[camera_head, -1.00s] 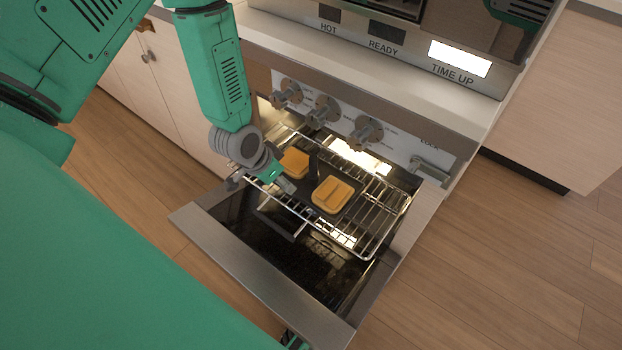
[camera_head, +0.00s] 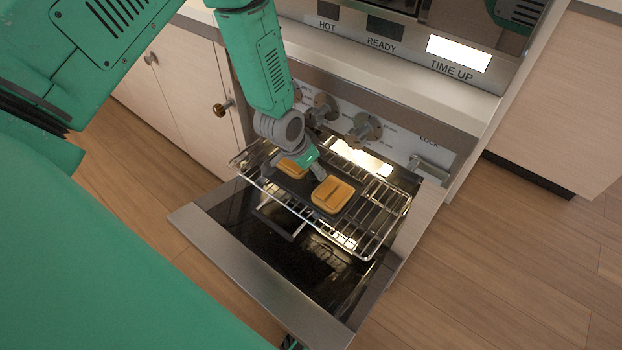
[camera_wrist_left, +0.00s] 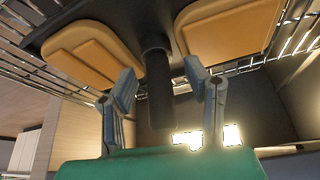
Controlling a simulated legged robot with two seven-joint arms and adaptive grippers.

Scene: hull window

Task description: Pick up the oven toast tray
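A dark toast tray with two slices of toast sits on the wire rack of the open oven. In the head view, the right toast (camera_head: 333,194) is clear, and the left toast (camera_head: 292,168) is partly hidden by my left gripper (camera_head: 318,172). In the left wrist view, the tray's dark upright handle (camera_wrist_left: 158,85) stands between the two spread fingers of my left gripper (camera_wrist_left: 163,88), with gaps on both sides. The toasts show there on either side of the handle, at left (camera_wrist_left: 92,52) and right (camera_wrist_left: 225,25). My right gripper is not in view.
The wire rack (camera_head: 372,222) extends over the lowered oven door (camera_head: 262,268). Knobs (camera_head: 362,130) and a lit TIME UP panel (camera_head: 459,58) are on the oven front behind. Cabinets stand at left, and wooden floor (camera_head: 510,270) is open at right.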

